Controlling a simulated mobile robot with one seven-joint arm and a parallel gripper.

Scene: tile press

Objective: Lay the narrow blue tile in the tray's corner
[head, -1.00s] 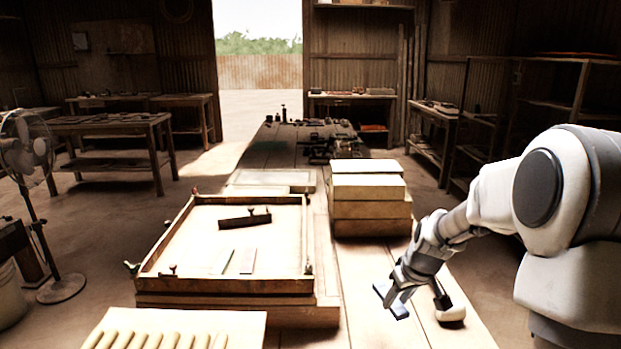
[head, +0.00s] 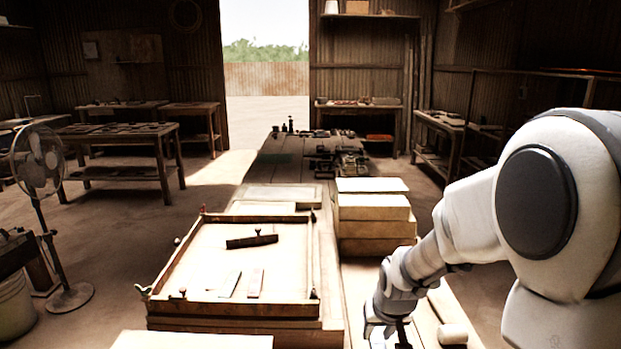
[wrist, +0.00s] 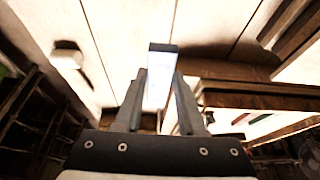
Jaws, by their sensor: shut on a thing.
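The narrow blue tile (wrist: 162,60) is pinched between the two fingers of my gripper (wrist: 159,78) in the wrist view; its far end sticks out past the fingertips. In the head view my gripper (head: 388,334) is at the bottom edge, over the boards right of the tray, and the tile is mostly hidden there. The wooden-framed tray (head: 235,309) stands to its left.
Stacked blocks (head: 374,207) stand just right of the tray's far part. A small pale rounded object (head: 453,334) sits right of my gripper. A pale board (head: 190,341) lies in front of the tray. Small knobs stick up at the tray's corners.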

